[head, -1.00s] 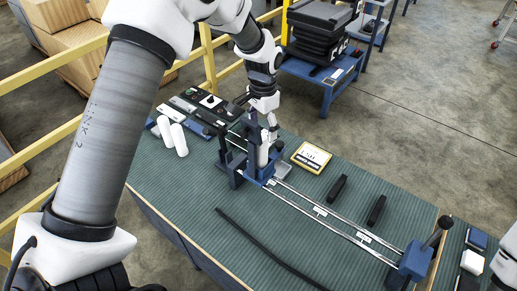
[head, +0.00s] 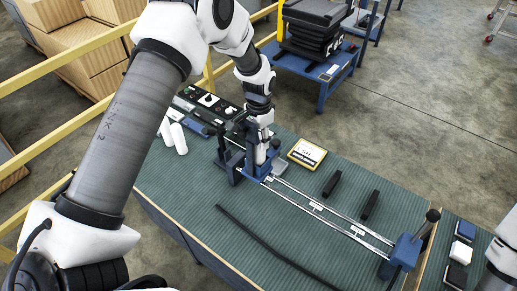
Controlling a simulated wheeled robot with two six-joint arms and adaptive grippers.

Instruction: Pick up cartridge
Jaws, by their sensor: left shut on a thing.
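A white cartridge (head: 260,154) stands upright in the blue fixture (head: 256,170) at the left end of the rails on the green-topped bench. My left gripper (head: 262,143) comes down over the fixture from behind and is shut on the cartridge near its top. The fingertips are small and partly hidden by the fixture's posts. Two more white cartridges (head: 179,138) lie at the bench's left side. My right gripper is out of view; only part of my right arm shows at the right edge.
Two metal rails run from the fixture to a blue end block (head: 405,249) with a lever. A yellow-framed display (head: 307,153) and two black grips (head: 370,205) lie behind the rails. A black hose (head: 265,240) lies in front. A control panel (head: 207,100) is at the back left.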

